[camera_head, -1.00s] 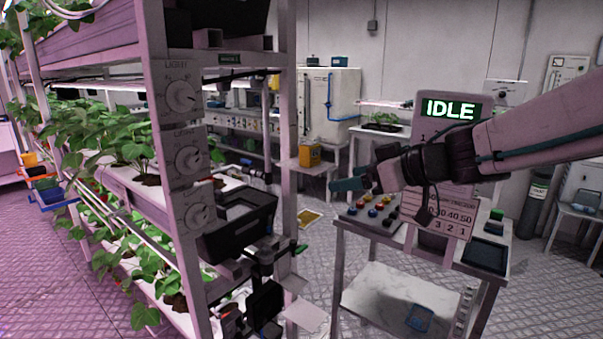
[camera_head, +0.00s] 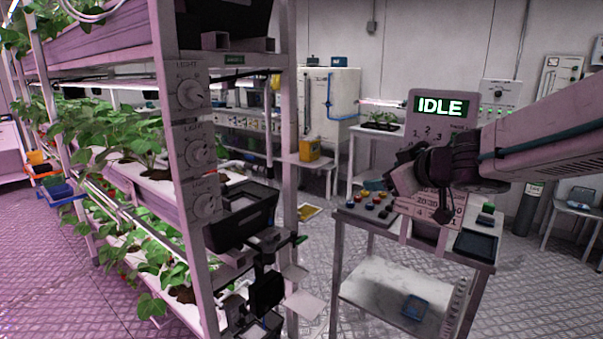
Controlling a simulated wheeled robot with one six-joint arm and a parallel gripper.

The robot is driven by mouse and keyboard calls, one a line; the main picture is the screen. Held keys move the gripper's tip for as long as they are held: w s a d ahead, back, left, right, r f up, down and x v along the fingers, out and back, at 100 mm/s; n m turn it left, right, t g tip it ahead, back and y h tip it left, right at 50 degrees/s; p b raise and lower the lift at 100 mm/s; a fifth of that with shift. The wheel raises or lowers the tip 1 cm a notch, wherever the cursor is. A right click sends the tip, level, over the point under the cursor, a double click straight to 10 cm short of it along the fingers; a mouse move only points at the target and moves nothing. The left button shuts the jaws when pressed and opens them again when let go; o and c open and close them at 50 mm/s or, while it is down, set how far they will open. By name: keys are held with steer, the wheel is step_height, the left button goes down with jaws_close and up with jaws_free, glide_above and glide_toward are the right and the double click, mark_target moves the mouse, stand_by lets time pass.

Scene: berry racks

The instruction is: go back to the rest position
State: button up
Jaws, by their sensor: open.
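My arm reaches in from the right edge, and my gripper (camera_head: 388,183) hangs in front of the panel that reads IDLE (camera_head: 438,106). It is open, with nothing seen between its fingers. The fingers point away to the left and are partly hidden by the dark wrist. It is above the back of the small cart (camera_head: 345,222) and apart from the rack.
A plant rack (camera_head: 160,90) with several light knobs (camera_head: 192,95) stands close on the left. The cart carries coloured buttons (camera_head: 372,205) and a dark tray (camera_head: 476,245). A yellow container (camera_head: 309,149) stands on a stand behind. Floor shows between rack and cart.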

steer(key=s+d+f+m+g+h, duration=0.3)
steer(key=s+d+h, duration=0.2)
steer(key=s+d, duration=0.15)
steer(key=s+d+f+m+g+h, duration=0.2)
steer(key=s+d+f+m+h, duration=0.15)
steer(key=s+d, duration=0.35)
steer(key=s+a+f+m+g+y, duration=0.1)
steer(key=s+a+g, duration=0.1)
steer(key=s, duration=0.7)
steer(key=s+a+f+g+y, duration=0.1)
steer(key=s+a+g+y, duration=0.1)
steer(key=s, duration=0.8)
steer(key=shift+s+a+f+m+g, duration=0.2)
steer(key=shift+a+f+m+g, duration=0.25)
steer(key=shift+g, duration=0.55)
steer(key=shift+a+r+y, duration=0.1)
steer(key=shift+y, duration=0.15)
